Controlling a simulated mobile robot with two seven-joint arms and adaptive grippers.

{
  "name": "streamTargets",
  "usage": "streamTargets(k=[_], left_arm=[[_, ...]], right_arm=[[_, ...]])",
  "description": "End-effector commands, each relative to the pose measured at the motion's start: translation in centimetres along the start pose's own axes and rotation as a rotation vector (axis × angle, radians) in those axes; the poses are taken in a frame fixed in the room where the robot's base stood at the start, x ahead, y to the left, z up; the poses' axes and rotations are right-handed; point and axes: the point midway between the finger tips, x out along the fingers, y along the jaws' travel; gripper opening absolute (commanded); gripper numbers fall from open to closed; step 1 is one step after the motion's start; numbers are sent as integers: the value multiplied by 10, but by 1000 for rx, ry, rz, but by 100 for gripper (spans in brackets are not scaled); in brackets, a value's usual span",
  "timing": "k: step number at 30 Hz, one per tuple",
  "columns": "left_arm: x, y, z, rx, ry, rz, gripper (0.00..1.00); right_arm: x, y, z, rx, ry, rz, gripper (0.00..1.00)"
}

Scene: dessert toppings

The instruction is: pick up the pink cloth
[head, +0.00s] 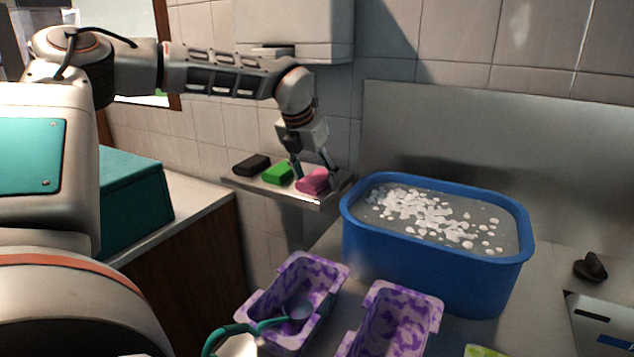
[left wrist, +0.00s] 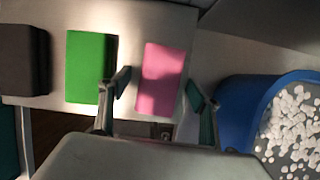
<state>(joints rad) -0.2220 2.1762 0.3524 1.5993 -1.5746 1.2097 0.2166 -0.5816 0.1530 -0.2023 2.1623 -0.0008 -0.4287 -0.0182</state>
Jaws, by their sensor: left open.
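The pink cloth (head: 313,181) is a folded block at the right end of a small wall shelf (head: 290,196). My left gripper (head: 315,176) is open, pointing down at it from above. In the left wrist view the pink cloth (left wrist: 162,78) lies between and just beyond the two open fingertips of the left gripper (left wrist: 158,90). One finger is on the side of the green cloth, the other on the side of the blue tub. I cannot tell whether either finger touches the cloth. My right gripper is not in view.
A green cloth (head: 278,173) and a black cloth (head: 251,165) lie left of the pink one on the shelf. A blue tub (head: 435,280) with foamy water stands to the right. Two purple-patterned trays (head: 270,297) (head: 372,335) sit below on the counter.

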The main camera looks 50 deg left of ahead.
Motion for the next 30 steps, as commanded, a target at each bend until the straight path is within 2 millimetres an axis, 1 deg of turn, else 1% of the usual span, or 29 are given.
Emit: streamTargets(k=[3,4,5,6,8,17,22,26,30], left_arm=[[0,0,0,0,0,0,62],[0,0,0,0,0,0,57],[0,0,0,0,0,0,50],[0,0,0,0,0,0,39],[0,0,0,0,0,0,24],[0,0,0,0,1,0,22],[-2,0,0,0,1,-1,22],[-8,0,3,-1,-2,-2,22],[-22,0,10,-1,-3,1,22]], right_arm=[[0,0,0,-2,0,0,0],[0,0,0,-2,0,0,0],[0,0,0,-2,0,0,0],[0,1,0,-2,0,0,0],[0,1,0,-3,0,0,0],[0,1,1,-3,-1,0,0],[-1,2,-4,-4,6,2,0],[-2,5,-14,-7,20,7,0],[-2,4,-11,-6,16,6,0]])
